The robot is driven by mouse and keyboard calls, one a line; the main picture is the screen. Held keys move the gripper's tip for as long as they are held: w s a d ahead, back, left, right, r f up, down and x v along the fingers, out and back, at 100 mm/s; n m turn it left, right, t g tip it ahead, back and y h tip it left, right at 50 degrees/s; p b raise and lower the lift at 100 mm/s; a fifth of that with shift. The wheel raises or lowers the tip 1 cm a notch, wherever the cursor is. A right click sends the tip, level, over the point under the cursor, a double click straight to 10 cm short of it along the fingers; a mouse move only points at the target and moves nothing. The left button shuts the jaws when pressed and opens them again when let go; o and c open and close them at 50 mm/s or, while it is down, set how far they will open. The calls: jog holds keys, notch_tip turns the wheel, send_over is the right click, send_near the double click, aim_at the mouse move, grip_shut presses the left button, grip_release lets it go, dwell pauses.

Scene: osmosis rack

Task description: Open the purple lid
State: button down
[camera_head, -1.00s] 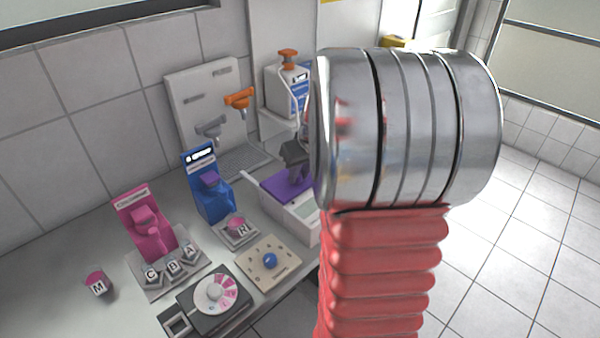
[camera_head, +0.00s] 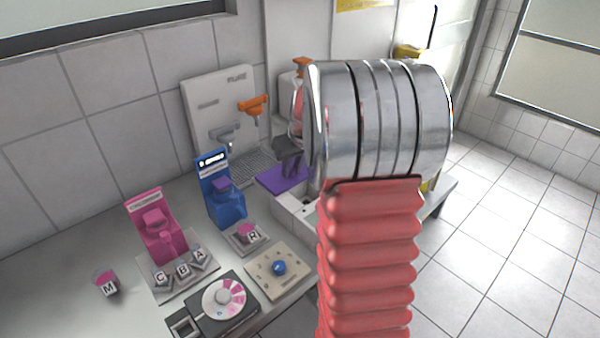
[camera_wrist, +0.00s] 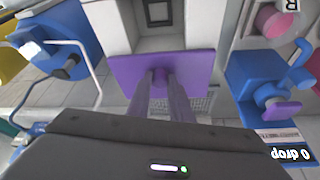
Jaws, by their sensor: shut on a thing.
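The purple lid (camera_head: 272,181) is at the back of the white box (camera_head: 290,218), behind the red arm in the head view. It is swung up off the box, whose top shows uncovered in front of it. In the wrist view the flat purple lid (camera_wrist: 124,68) lies beside the box's recess (camera_wrist: 157,38). My gripper (camera_wrist: 162,76) is shut on the lid's small raised handle, fingers on either side. My gripper (camera_head: 292,166) also shows above the lid in the head view. My arm hides the box's right part.
A blue dispenser (camera_head: 226,205) and a pink dispenser (camera_head: 160,238) stand left of the box. A white panel with orange and grey taps (camera_head: 212,100) is behind. A dial board (camera_head: 277,268) and lettered cups sit in front. Open floor lies right.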

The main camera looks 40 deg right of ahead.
jog(key=shift+w, duration=0.1)
jog(key=c, duration=1.6)
grip_release()
jog(key=v, duration=1.3)
jog(key=shift+s+a+r, duration=0.1)
jog(key=shift+s+r, duration=0.15)
jog(key=shift+r, duration=0.05)
jog(key=shift+m, duration=0.3)
